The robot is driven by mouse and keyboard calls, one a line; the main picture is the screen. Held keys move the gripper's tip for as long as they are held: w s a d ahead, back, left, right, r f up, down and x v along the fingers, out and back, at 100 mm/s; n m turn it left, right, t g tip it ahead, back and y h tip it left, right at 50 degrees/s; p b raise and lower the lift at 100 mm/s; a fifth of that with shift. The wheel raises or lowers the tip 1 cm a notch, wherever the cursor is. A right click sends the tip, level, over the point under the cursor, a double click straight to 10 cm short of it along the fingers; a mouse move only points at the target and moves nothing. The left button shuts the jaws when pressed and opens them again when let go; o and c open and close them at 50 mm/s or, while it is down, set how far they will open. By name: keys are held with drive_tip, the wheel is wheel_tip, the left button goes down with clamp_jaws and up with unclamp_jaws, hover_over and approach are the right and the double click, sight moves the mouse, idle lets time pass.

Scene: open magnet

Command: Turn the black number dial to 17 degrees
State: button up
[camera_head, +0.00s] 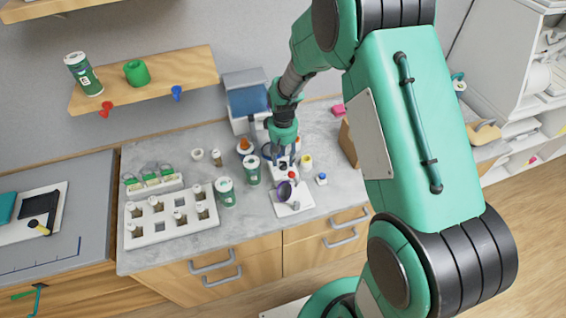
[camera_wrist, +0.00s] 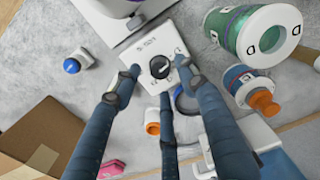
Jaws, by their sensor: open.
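The black dial (camera_wrist: 160,67) is a round knob with a lighter pointer mark, on the face of a small white unit (camera_wrist: 147,47). Small printing beside it is too small to read. My gripper (camera_wrist: 160,78) is open, its dark blue fingers spread around the dial. Whether any fingertip touches the dial or the unit, I cannot tell.
Green-labelled containers (camera_head: 225,190) and a white vial rack (camera_head: 170,217) stand left on the counter. A blue-topped button (camera_wrist: 72,65), an orange-capped bottle (camera_wrist: 262,101) and a cardboard box (camera_wrist: 30,140) surround the unit. Bare counter lies near the front edge.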

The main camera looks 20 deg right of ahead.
sight(283, 164)
drive_tip(key=shift+f, duration=1.55)
clamp_jaws()
